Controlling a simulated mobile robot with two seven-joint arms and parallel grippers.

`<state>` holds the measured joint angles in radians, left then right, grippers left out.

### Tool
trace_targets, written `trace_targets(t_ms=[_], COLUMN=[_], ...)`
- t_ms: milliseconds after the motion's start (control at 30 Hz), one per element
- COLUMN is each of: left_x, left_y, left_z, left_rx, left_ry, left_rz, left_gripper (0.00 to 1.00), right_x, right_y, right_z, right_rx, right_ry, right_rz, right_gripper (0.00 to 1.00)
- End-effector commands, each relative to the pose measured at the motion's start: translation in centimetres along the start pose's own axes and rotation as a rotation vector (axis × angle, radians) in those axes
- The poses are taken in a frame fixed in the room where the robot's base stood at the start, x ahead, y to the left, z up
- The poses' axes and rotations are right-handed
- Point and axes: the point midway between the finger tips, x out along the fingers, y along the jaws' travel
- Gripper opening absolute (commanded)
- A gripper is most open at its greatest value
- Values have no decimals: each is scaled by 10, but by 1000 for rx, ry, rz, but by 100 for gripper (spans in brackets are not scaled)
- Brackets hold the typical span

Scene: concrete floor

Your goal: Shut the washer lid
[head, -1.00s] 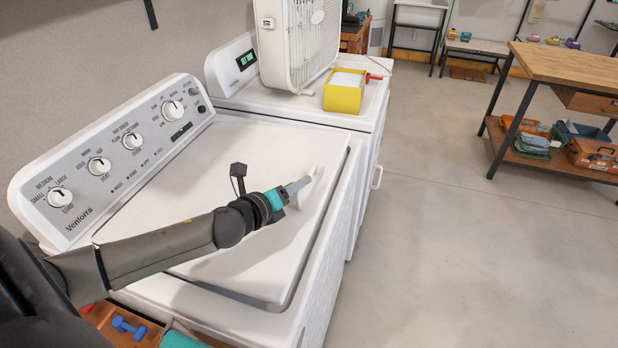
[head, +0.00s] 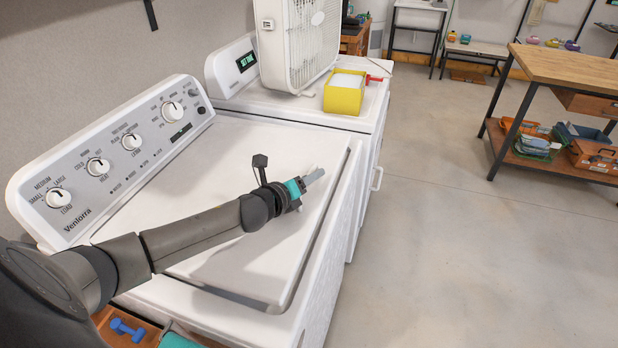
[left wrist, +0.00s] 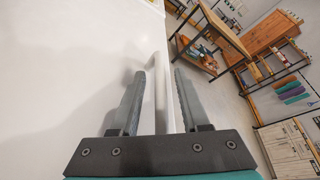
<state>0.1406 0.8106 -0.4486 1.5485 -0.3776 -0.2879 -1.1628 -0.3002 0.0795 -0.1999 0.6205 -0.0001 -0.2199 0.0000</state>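The white washer (head: 105,160) stands at the left in the head view, its control panel along the wall. Its lid (head: 215,255) lies down over the top, flat or nearly flat; a dark gap shows along its near and right edges. My left gripper (head: 318,175) is over the lid's right side. Clear space shows between the fingers and the bar. My right gripper is not in view.
A second white machine (head: 375,110) stands behind the washer, with a white box fan (head: 298,45) and a yellow box (head: 344,97) on top. A wooden workbench (head: 570,65) stands at the right. The concrete floor (head: 450,240) between is clear.

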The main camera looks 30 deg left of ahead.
Motion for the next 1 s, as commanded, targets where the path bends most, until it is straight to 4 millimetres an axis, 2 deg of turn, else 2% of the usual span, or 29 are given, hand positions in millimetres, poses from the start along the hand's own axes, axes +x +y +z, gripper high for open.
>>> trace_targets(t_ms=[67, 400, 1000], left_x=[0, 0, 0], left_y=[0, 0, 0], left_z=[0, 0, 0], left_rx=[0, 0, 0], left_ry=[0, 0, 0], left_rz=[0, 0, 0], left_gripper=[37, 0, 0], right_x=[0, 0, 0], right_y=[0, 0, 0], right_z=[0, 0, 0], right_rx=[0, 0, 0], right_ry=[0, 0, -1], right_rz=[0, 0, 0], right_gripper=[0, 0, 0])
